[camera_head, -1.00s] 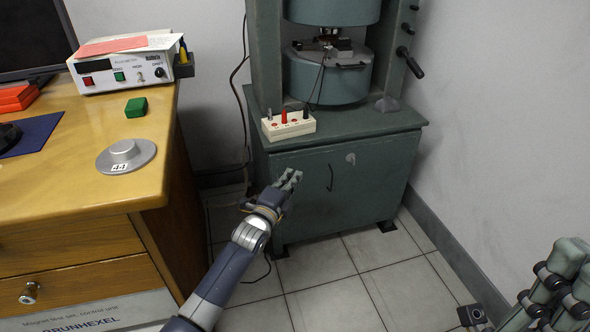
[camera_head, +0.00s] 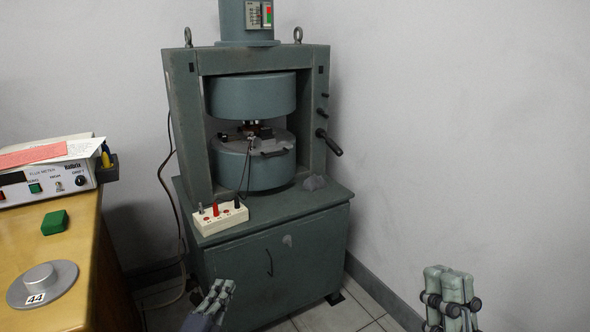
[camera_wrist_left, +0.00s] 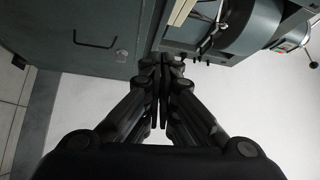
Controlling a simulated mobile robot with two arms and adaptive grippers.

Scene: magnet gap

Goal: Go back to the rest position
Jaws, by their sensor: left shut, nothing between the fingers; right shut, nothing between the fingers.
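My left gripper (camera_head: 218,296) is low in the head view, in front of the green cabinet's front face, shut and empty. In the left wrist view its fingers (camera_wrist_left: 163,68) are closed together, with the cabinet and the magnet beyond them. My right gripper (camera_head: 452,285) is at the lower right of the head view, pointing up in front of the white wall, shut and empty. Both grippers appear apart from everything around them.
The green magnet stand (camera_head: 185,120) rises on its cabinet (camera_head: 300,260). A white terminal box (camera_head: 222,217) lies on the cabinet's top edge. The wooden desk (camera_head: 40,255) at left bears a flux meter (camera_head: 50,184), a green block (camera_head: 54,222) and a grey disc marked 44 (camera_head: 60,290). Floor shows around the cabinet.

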